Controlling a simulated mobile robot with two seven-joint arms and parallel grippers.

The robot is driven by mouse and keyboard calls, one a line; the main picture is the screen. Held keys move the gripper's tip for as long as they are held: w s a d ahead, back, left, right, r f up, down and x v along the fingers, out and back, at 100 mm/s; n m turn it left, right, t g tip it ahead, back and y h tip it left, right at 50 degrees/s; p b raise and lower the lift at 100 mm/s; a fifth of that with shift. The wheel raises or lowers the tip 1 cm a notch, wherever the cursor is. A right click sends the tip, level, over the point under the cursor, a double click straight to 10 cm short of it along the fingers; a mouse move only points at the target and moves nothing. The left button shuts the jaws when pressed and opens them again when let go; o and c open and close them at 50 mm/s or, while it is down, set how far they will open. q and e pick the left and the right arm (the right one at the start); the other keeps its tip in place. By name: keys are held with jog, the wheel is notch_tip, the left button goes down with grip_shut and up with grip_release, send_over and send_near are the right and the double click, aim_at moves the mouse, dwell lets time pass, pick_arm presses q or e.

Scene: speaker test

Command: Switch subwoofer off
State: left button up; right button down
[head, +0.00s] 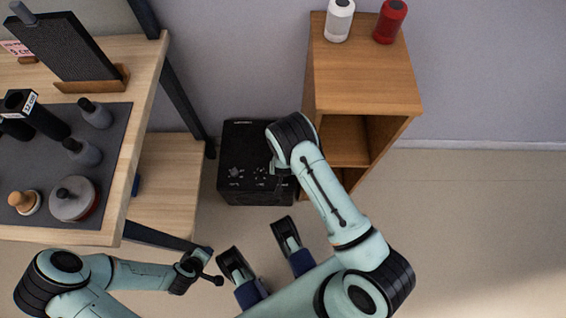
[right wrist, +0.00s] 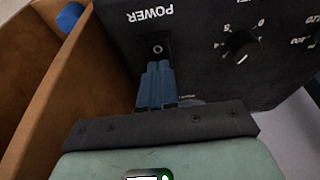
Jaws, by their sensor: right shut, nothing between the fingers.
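The subwoofer (head: 235,150) is a black box on the floor between the bench and the wooden cabinet. In the head view my right arm covers part of the subwoofer. My left gripper (head: 206,268) is low in the head view, away from the subwoofer; its jaw state is unclear.
The wooden cabinet (head: 365,65) stands close right of the subwoofer, with a white bottle (head: 339,20) and a red bottle (head: 390,22) on top. The bench (head: 145,95) with several items is at left. A round knob (right wrist: 241,44) is beside the switch. Floor at right is clear.

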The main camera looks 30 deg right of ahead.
jog(key=shift+w+f, duration=0.1)
jog(key=shift+f, duration=0.2)
jog(key=shift+r, duration=0.15)
jog(key=shift+s, duration=0.2)
jog(key=shift+s+a, duration=0.45)
jog(key=shift+s, duration=0.2)
jog(key=shift+w, duration=0.1)
